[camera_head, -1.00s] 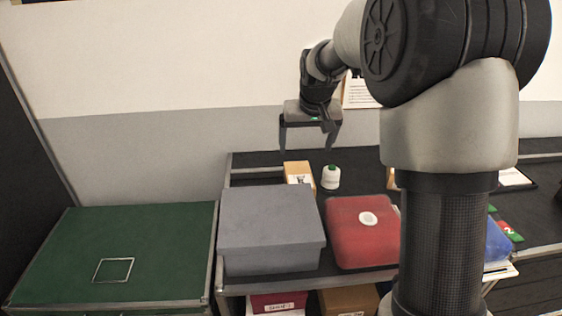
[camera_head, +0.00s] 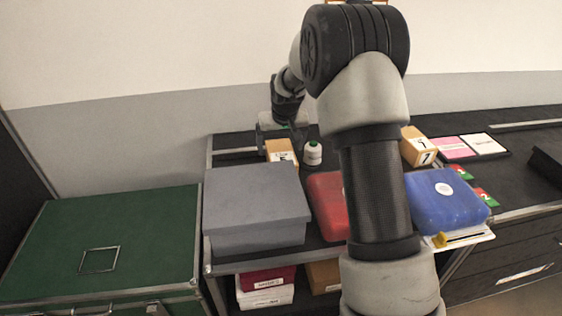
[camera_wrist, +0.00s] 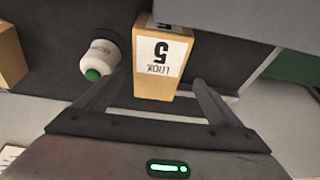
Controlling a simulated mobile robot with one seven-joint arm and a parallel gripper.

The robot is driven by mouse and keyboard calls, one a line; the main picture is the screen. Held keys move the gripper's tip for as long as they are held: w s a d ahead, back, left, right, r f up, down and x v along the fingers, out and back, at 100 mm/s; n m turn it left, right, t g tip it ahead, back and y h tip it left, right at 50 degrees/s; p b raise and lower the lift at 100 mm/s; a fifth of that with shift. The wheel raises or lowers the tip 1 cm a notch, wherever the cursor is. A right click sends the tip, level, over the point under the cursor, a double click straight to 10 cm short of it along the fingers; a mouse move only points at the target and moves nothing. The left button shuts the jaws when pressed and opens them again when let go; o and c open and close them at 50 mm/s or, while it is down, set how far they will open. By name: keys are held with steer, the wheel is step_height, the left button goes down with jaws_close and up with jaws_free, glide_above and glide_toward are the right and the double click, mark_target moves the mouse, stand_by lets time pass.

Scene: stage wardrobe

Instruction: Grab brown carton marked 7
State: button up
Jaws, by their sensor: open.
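The brown carton marked 7 (camera_head: 409,151) stands on the dark table right of my arm in the head view, with white labels on its top and front. My gripper (camera_head: 283,133) is far to its left, open, over another brown carton (camera_head: 275,147). In the wrist view that carton (camera_wrist: 146,87) carries a label reading 5, upside down, and lies between the spread fingers of my gripper (camera_wrist: 160,85). I cannot tell whether the fingers touch it.
A white bottle with green cap (camera_head: 313,154) stands beside the 5 carton. A grey box (camera_head: 255,205), red case (camera_head: 325,200) and blue case (camera_head: 445,200) line the front. Pink and white cards (camera_head: 452,148) lie right of the 7 carton. A green chest (camera_head: 110,235) stands left.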

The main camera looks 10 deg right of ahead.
mark_target(281, 152)
steer(key=x, duration=0.4)
steer(key=shift+w+d+f, duration=0.1)
steer(key=shift+d+f, duration=0.15)
steer(key=shift+f, duration=0.15)
steer(key=c, duration=1.3)
